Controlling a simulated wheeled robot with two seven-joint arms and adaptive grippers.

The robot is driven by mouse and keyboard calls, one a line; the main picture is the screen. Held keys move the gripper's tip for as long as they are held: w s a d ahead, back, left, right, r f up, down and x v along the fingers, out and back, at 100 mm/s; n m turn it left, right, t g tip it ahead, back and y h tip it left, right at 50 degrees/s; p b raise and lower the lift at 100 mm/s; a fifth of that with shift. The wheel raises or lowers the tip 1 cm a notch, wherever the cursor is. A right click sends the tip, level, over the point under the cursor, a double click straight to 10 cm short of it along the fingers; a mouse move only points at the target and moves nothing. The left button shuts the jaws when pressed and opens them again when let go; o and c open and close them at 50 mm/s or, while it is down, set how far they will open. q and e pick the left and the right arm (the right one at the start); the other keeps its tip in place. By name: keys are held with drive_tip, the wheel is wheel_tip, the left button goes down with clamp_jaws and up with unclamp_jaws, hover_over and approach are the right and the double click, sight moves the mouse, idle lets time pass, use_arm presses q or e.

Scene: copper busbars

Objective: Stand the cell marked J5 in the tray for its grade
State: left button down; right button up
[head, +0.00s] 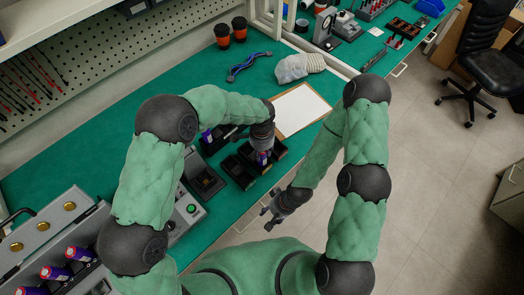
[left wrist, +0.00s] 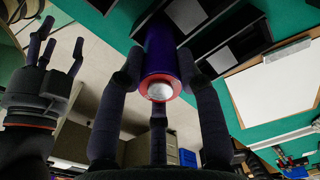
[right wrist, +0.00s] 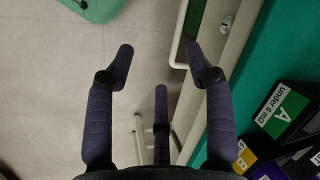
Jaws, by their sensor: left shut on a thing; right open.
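My left gripper (head: 262,146) is shut on a purple cell (head: 262,158) with a red end band, held over the black trays (head: 240,172) on the green bench. In the left wrist view the cell (left wrist: 161,50) sits between the fingers, its pale round terminal toward the camera; no J5 mark is readable. Whether the cell touches a tray is unclear. The right wrist view shows tray labels: a green "A under 6 mΩ" label (right wrist: 281,109) and a yellow label (right wrist: 245,157) partly cut off. My right gripper (head: 272,215) is open and empty, off the bench's front edge.
Several similar cells (head: 82,254) lie in a grey case at the lower left. A dark device (head: 203,180) stands left of the trays, near a box with a green button (head: 190,208). A clipboard (head: 312,104) lies behind the trays, right. A blue-banded part (head: 248,65) lies farther back.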

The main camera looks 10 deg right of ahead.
use_arm(q)
drive_tip(key=shift+f, duration=0.2)
drive_tip(key=c, duration=0.8)
unclamp_jaws()
drive_tip(key=shift+o, duration=0.2)
drive_tip(key=shift+r+p, duration=2)
drive_tip(key=shift+r, duration=1.1)
drive_tip(key=shift+f, duration=0.1)
